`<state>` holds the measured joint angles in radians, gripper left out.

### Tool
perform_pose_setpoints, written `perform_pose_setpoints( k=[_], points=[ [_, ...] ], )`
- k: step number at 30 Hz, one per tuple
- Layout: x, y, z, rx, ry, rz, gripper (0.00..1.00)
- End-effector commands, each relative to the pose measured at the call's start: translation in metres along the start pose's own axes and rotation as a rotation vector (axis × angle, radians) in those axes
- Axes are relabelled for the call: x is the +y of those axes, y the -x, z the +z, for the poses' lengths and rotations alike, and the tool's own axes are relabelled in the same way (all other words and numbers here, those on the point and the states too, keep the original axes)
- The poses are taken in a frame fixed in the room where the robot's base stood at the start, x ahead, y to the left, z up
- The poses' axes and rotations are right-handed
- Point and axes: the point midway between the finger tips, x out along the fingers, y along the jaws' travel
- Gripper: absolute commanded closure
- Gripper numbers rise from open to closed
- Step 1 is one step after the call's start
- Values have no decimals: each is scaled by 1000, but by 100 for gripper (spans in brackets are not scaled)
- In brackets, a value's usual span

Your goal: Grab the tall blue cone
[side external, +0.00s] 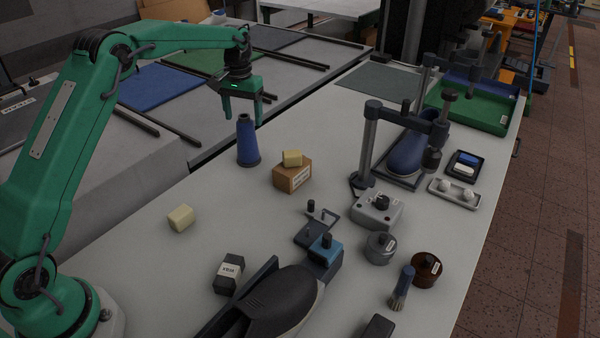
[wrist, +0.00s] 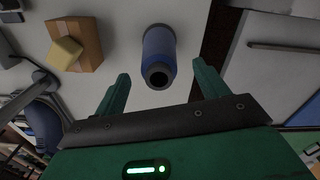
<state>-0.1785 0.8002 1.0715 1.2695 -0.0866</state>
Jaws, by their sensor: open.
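The tall blue cone (side external: 248,143) stands upright on the white table near its far left edge, with a dark top and a dark base. My gripper (side external: 242,120) is above the cone, with its green fingers pointing down, open and empty. In the wrist view the cone (wrist: 159,52) shows beyond the fingertips, between the lines of the two fingers, its dark hollow top facing the camera. My gripper (wrist: 161,72) does not appear to touch it there.
A cardboard box (side external: 293,175) with a yellow block (side external: 292,158) on it stands just right of the cone. Another yellow block (side external: 181,218) lies to the front left.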

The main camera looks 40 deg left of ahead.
Motion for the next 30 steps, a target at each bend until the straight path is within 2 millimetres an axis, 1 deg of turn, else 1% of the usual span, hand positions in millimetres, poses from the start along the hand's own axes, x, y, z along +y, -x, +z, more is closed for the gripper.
perform_pose_setpoints(
  k=[9, 13, 17, 30],
  points=[
    [2, -35, 2, -3, 0, 0, 27],
    [2, -45, 1, -2, 0, 0, 27],
    [2, -48, 1, 0, 0, 0, 27],
    [2, -48, 1, 0, 0, 0, 27]
  ],
)
